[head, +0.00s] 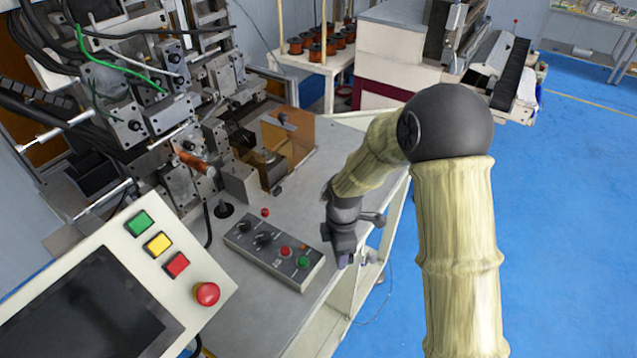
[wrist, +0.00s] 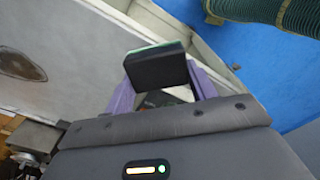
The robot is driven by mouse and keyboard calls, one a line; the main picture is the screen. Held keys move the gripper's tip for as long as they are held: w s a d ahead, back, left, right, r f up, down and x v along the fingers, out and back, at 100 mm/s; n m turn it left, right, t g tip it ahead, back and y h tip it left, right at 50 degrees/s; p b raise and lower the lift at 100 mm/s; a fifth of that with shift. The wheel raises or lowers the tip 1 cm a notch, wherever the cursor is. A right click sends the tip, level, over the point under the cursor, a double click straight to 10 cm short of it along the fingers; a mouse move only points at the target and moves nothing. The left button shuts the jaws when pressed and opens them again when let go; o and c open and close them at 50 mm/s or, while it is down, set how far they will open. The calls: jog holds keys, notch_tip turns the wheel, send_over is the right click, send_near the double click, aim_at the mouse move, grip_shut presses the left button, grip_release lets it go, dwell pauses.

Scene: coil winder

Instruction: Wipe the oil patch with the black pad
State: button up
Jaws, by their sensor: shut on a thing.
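My gripper (head: 343,260) hangs over the front edge of the grey bench, to the right of the control box. In the wrist view its two purple fingers are shut on the black pad (wrist: 157,66), a dark block with a thin green layer along its far edge. A dark brownish patch (wrist: 20,66), which looks like the oil patch, lies on the pale surface at the left of the wrist view, apart from the pad. I cannot make out the patch or the pad in the head view.
The control box (head: 272,254) with knobs and buttons sits on the bench (head: 255,318) left of my gripper. The winding machine (head: 185,150) stands behind. A tilted panel (head: 90,300) with a red stop button fills the lower left. Blue floor (head: 560,230) is open at right.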

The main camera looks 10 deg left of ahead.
jog(key=w+d+f+m, duration=0.1)
jog(key=d+f+m, duration=0.5)
jog(key=d+m, duration=0.4)
jog(key=w+d+f+m, duration=0.2)
jog(key=d+f+m, duration=0.5)
jog(key=d+m, duration=0.3)
jog(key=shift+w+f+m, duration=0.2)
jog(key=shift+w+m, duration=0.1)
jog(key=shift+m, duration=0.9)
jog(key=shift+d, duration=0.15)
